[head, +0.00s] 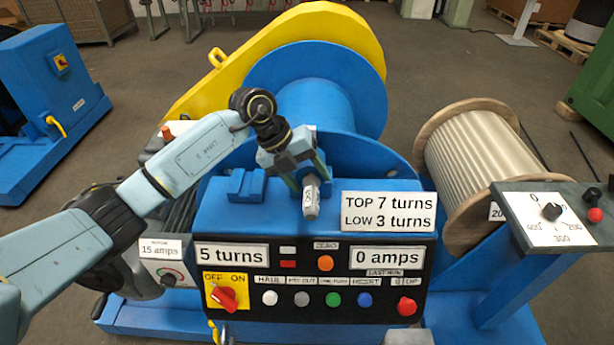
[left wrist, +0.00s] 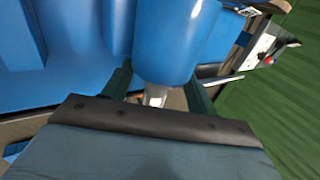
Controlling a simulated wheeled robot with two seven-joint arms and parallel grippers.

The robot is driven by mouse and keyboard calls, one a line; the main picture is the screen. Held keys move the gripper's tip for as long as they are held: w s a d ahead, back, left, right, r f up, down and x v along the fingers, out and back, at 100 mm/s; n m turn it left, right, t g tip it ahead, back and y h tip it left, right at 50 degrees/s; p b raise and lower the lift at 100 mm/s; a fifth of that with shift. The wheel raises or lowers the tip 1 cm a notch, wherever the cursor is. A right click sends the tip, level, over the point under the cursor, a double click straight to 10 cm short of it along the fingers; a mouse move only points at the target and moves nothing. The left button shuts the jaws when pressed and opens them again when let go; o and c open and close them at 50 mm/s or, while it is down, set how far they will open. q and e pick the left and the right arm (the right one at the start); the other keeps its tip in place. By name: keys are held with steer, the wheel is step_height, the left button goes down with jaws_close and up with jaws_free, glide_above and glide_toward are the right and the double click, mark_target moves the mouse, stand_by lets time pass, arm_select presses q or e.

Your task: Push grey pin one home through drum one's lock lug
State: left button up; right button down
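Grey pin one (head: 311,203) is a short grey cylinder with a pale marking. In the head view it points down and towards me, above the top edge of the control console. My left gripper (head: 309,178) has its fingers on both sides of the pin and looks shut on it. In the left wrist view the dark green fingers stand apart, with a small grey piece (left wrist: 155,97) between them and a rounded blue body (left wrist: 168,40) just beyond. The blue winch drum (head: 318,100) is behind the gripper. I cannot make out the lock lug clearly. My right gripper is not in view.
The control console (head: 325,255) with knobs and buttons is below the gripper. A yellow guard (head: 335,22) rises behind the drum. A wound cable reel (head: 475,155) and a dial panel (head: 548,218) are to the right. Open floor lies behind.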

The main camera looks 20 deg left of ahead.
arm_select(q)
steer(key=shift+f, duration=0.1)
stand_by(0.3)
steer(key=shift+v, duration=1.05)
steer(key=p+v, duration=0.1)
steer(key=v, duration=1)
steer(key=shift+r, duration=0.25)
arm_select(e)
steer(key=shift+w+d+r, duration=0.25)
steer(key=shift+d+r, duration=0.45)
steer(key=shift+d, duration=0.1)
